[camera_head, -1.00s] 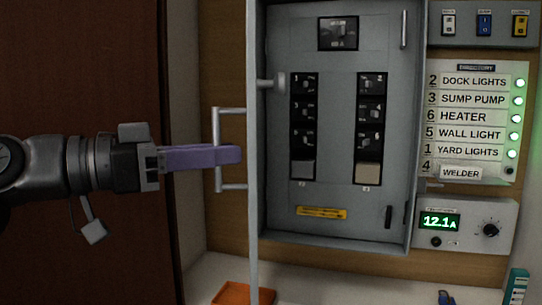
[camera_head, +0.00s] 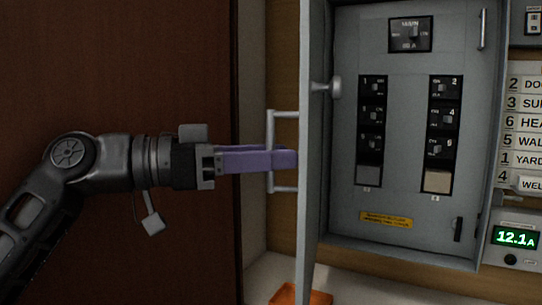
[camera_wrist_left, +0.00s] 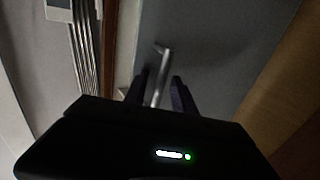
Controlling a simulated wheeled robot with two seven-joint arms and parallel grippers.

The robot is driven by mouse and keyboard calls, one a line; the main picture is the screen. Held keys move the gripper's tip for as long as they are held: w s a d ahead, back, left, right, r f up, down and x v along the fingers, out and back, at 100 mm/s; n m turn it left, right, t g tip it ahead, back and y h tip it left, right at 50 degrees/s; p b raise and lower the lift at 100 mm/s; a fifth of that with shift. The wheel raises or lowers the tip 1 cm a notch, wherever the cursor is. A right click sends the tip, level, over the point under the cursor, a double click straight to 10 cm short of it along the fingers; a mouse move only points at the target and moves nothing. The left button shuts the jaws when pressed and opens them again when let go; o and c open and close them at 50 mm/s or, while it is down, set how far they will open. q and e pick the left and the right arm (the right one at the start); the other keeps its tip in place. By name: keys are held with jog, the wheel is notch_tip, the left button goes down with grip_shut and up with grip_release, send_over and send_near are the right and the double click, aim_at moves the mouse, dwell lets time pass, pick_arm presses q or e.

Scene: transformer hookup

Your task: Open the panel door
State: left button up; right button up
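The grey panel door (camera_head: 311,210) stands open, seen nearly edge-on at the left side of the grey breaker panel (camera_head: 410,140). Its bar handle (camera_head: 271,150) sticks out to the left. My left gripper (camera_head: 294,159) reaches in from the left with its purple fingers at the handle. In the left wrist view, the fingers (camera_wrist_left: 162,88) stand apart on either side of the handle bar (camera_wrist_left: 164,62), with a gap around it. The door's face (camera_wrist_left: 210,45) fills the middle there. My right gripper is in neither view.
Inside the panel are black breakers (camera_head: 372,115) and a main switch (camera_head: 410,34). A label board (camera_head: 525,130) and a meter reading 12.1 A (camera_head: 515,238) are at the right. An orange tray (camera_head: 315,298) lies below the door. A brown surface (camera_head: 130,70) fills the left.

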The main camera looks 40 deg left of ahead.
pick_arm(q)
notch_tip(320, 180, up, 10)
jog(key=p, duration=0.4)
jog(key=shift+s, duration=0.15)
jog(key=shift+r, duration=0.15)
jog(key=shift+f, duration=0.2)
